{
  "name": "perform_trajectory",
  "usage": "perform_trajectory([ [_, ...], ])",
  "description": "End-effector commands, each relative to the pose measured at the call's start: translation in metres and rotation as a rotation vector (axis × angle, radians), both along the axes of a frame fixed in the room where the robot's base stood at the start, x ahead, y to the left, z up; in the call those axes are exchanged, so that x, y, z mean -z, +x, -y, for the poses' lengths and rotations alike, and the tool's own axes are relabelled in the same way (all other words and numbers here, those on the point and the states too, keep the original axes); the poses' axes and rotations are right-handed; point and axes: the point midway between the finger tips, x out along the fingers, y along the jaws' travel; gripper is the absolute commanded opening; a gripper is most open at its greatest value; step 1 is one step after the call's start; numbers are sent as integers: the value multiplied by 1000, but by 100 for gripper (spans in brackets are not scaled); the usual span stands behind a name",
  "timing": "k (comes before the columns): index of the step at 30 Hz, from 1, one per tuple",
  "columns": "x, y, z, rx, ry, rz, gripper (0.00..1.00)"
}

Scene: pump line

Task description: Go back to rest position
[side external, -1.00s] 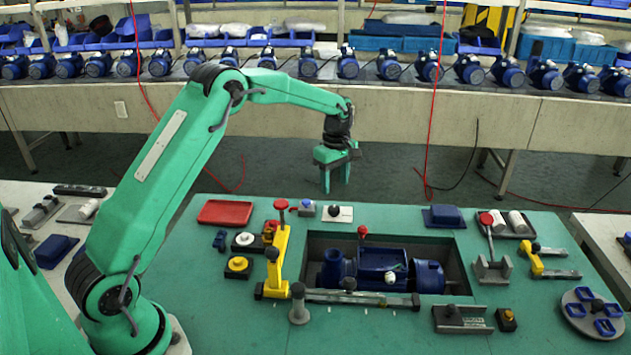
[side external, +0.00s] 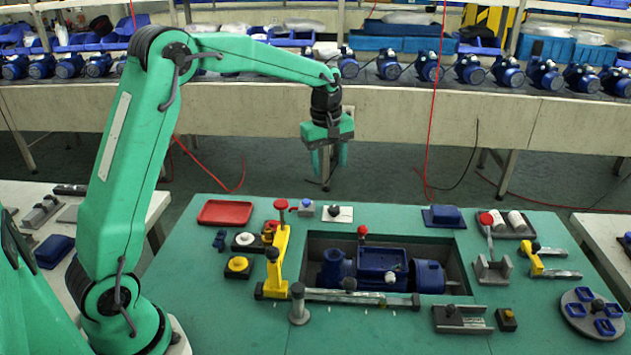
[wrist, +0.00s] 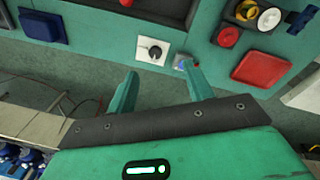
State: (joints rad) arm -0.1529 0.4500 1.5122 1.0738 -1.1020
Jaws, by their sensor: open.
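My gripper (side external: 328,160) hangs at the end of my green arm, pointing down, above and behind the far edge of the green work table (side external: 390,218) in the side view. Its two green fingers are apart with nothing between them. In the wrist view the open fingers (wrist: 160,82) also show empty, with the table edge and a white plate with a black knob (wrist: 153,50) beyond them. The blue pump (side external: 380,266) lies in the dark recess of the table, well apart from my gripper.
A red tray (side external: 225,212), a yellow upright clamp (side external: 278,255), a blue block (side external: 443,216) and a round grey fixture (side external: 591,311) stand on the table. A conveyor with several blue pumps runs behind. A red cable (side external: 433,120) hangs right of my gripper.

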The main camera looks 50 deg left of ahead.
Motion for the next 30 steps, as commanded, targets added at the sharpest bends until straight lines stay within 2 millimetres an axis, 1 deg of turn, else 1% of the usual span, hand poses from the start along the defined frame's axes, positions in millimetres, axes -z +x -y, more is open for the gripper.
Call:
perform_trajectory([
  [1,-11,-9,4,39,6,16,52],
  [6,-38,-37,16,172,28,54,52],
  [11,-59,-65,27,297,53,91,52],
  [15,-73,-92,36,405,77,120,52],
  [21,-88,-131,48,559,117,164,52],
  [30,-96,-190,62,786,187,224,52],
])
